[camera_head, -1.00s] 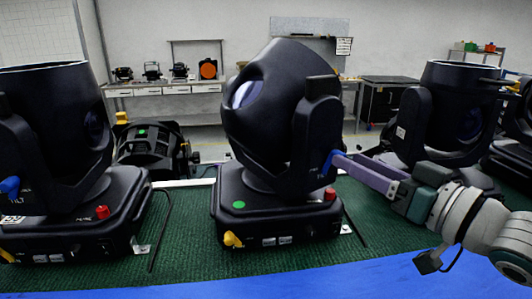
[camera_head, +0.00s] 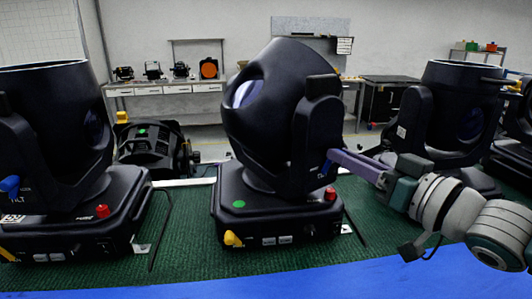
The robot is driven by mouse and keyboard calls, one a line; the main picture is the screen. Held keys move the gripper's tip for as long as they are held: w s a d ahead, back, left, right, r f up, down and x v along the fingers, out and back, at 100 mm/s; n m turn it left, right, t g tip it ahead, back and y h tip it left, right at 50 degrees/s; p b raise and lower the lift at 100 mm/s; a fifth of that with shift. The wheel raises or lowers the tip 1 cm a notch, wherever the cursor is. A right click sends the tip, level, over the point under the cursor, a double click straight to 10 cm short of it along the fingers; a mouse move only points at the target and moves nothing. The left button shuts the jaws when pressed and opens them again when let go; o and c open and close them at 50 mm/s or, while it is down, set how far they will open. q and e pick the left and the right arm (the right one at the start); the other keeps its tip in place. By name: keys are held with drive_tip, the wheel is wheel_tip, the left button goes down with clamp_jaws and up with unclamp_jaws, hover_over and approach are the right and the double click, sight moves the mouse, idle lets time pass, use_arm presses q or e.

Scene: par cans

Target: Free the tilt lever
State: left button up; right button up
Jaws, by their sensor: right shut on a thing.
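The middle moving-head light (camera_head: 275,110) stands upright on its black base, its head tilted up. Its blue tilt lever (camera_head: 326,169) is on the right side of the yoke, partly hidden by my gripper. My right gripper (camera_head: 333,156) reaches in from the right with its purple fingers shut on this lever. The left light (camera_head: 45,115) has a similar blue lever (camera_head: 9,185) beside a TILT label. My left gripper is not in view.
Red knobs (camera_head: 330,194) and yellow levers (camera_head: 232,239) sit on the bases. Another light (camera_head: 450,110) stands behind my right arm. A black lamp (camera_head: 150,150) lies between the left and middle lights. Green carpet (camera_head: 190,262) in front is mostly clear.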

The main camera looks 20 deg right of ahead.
sight(317, 156)
drive_tip(key=shift+a+n, duration=0.1)
drive_tip(key=shift+n, duration=0.2)
clamp_jaws()
drive_tip(key=n, duration=0.2)
drive_tip(key=a+n, duration=0.1)
drive_tip(key=n, duration=0.1)
drive_tip(key=a+n+p, duration=0.1)
drive_tip(key=n, duration=0.2)
drive_tip(key=shift+s+r, duration=0.2)
drive_tip(key=shift+s+a+f+n+b, duration=0.15)
drive_tip(key=shift+a+n, duration=0.15)
drive_tip(key=shift+n, duration=0.75)
drive_tip(key=shift+a+f+n+b, duration=0.15)
drive_tip(key=shift+a+n, duration=0.1)
drive_tip(key=shift+n, duration=0.8)
drive_tip(key=o, duration=0.8)
unclamp_jaws()
